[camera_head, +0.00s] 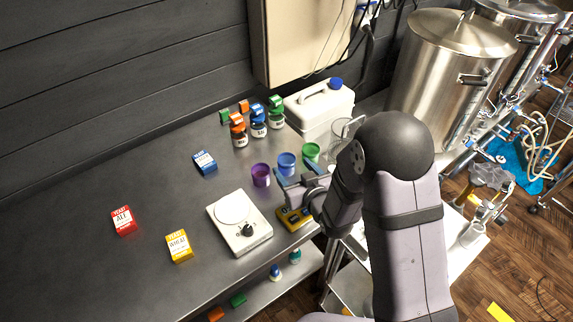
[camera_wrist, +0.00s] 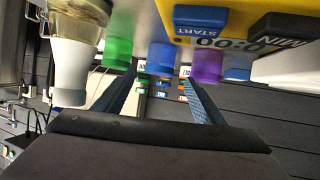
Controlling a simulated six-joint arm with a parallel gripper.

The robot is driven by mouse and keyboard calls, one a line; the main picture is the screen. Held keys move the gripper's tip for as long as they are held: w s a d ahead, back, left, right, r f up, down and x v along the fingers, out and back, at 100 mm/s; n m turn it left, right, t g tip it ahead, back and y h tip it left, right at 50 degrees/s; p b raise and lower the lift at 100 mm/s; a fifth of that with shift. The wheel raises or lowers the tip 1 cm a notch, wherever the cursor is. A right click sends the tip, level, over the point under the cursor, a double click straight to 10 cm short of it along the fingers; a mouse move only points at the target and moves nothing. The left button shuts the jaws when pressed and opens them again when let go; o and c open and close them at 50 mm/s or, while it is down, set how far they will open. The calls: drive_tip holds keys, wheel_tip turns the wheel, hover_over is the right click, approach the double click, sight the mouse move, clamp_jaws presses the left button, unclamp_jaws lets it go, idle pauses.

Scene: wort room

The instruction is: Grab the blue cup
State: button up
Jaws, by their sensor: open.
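The blue cup (camera_head: 287,163) stands upright on the dark bench, between a purple cup (camera_head: 261,175) on its left and a green cup (camera_head: 311,153) on its right. My gripper (camera_head: 292,181) is low over the bench on the near side of the blue cup, with its fingers apart and nothing between them. In the wrist view, which looks upside down, the blue cup (camera_wrist: 161,57) shows ahead, between the directions of my two blue fingers (camera_wrist: 162,85). The green cup (camera_wrist: 118,50) and purple cup (camera_wrist: 207,65) flank it there. Whether a fingertip touches the cup cannot be told.
A yellow timer (camera_head: 294,217) lies right under my gripper, and a white scale (camera_head: 240,222) stands to its left. A glass beaker (camera_head: 341,134) is behind my arm. Bottles (camera_head: 258,122) and a white canister (camera_head: 319,105) stand behind the cups.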

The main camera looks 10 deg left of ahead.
sight(290, 166)
drive_tip(key=shift+f+p+x, duration=0.2)
drive_tip(key=shift+p+x, duration=0.4)
drive_tip(key=shift+x, duration=0.7)
drive_tip(key=shift+f+p+x, duration=0.2)
drive_tip(key=shift+p+x, duration=0.4)
drive_tip(key=shift+x, duration=0.7)
drive_tip(key=shift+s+d, duration=0.15)
drive_tip(key=c, duration=1.2)
